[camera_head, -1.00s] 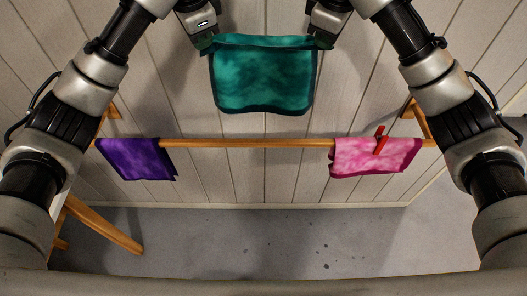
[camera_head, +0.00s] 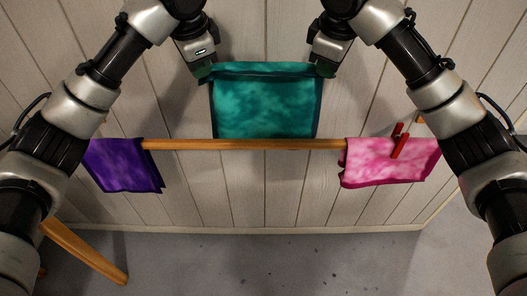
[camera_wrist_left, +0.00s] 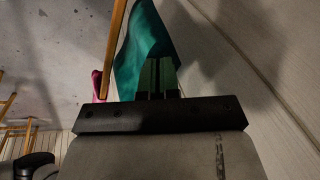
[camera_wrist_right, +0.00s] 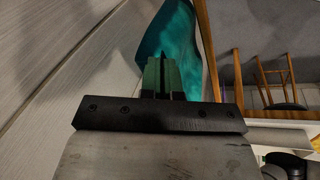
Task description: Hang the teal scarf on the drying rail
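The teal scarf (camera_head: 265,108) hangs spread between my two grippers in the head view, held by its upper corners. Its lower edge appears just behind the wooden drying rail (camera_head: 240,144). My left gripper (camera_head: 205,74) is shut on the scarf's left corner; the left wrist view shows its fingers (camera_wrist_left: 158,78) closed with the teal cloth (camera_wrist_left: 142,45) beyond them. My right gripper (camera_head: 322,70) is shut on the right corner; its fingers (camera_wrist_right: 163,76) are closed in the right wrist view, with teal cloth (camera_wrist_right: 175,40) beyond. The scarf does not visibly lie over the rail.
A purple scarf (camera_head: 122,165) hangs on the rail's left end. A pink scarf (camera_head: 385,162) with a red clothespin (camera_head: 399,146) hangs at its right. The middle of the rail between them is bare. A wooden leg (camera_head: 85,250) shows at lower left.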

